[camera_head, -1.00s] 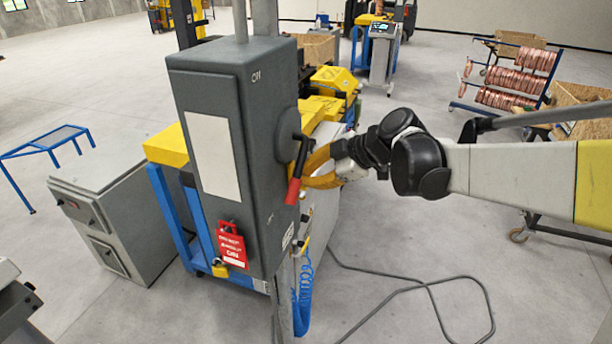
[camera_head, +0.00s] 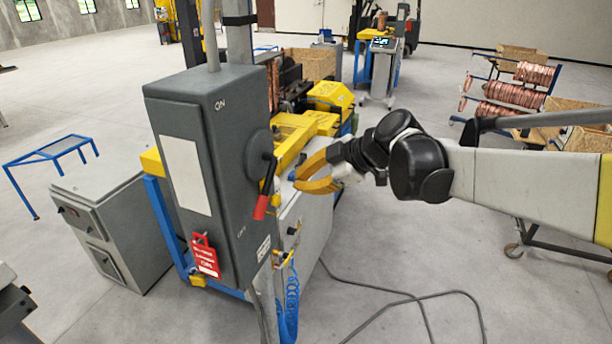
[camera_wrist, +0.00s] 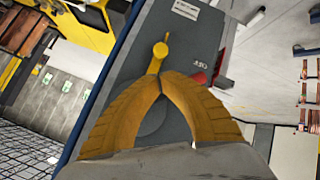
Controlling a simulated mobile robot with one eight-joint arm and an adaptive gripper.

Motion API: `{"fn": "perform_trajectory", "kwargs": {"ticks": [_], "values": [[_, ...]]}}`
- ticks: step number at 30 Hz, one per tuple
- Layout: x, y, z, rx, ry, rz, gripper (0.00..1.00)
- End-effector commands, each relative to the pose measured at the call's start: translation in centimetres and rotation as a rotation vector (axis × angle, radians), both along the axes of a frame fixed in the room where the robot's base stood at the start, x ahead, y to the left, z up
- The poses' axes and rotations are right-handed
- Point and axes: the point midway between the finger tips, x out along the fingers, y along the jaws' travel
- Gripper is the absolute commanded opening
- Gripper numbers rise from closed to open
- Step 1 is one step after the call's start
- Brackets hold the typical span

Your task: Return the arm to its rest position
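My arm reaches in from the right in the head view, with my gripper (camera_head: 300,182) at its end. Its two yellow curved fingers meet at the tips in the wrist view (camera_wrist: 160,80), with nothing visible held between them. The gripper is just right of the grey switch box (camera_head: 205,160) and its red-tipped lever (camera_head: 261,206), apart from the lever. The lever points down. In the wrist view, the grey box face (camera_wrist: 190,45) lies beyond the fingertips, with a red part (camera_wrist: 202,78) beside the right finger.
A red tag (camera_head: 206,258) hangs on the box front. A yellow and blue machine (camera_head: 320,125) stands behind the gripper. A grey cabinet (camera_head: 105,225) is at left, a copper coil rack (camera_head: 510,90) at right. A dark cable (camera_head: 410,300) lies on open floor below the arm.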

Motion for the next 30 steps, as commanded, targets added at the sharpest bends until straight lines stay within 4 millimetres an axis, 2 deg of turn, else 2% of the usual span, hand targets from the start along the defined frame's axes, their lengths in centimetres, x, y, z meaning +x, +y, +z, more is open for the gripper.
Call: {"fn": "perform_trajectory", "kwargs": {"ticks": [4,8,18,27,30], "values": [[-0.8,-0.7,-1.8,-0.005,0.031,-0.041,0.0],[-3.2,-2.8,-6.3,-0.012,0.12,-0.17,0.0],[-12.2,-10.7,-21.9,0.011,0.374,-0.71,0.0],[-19.7,-17.5,-36.6,0.125,0.481,-1.202,0.0],[-21.6,-19.3,-40.5,0.178,0.492,-1.336,0.0]]}}
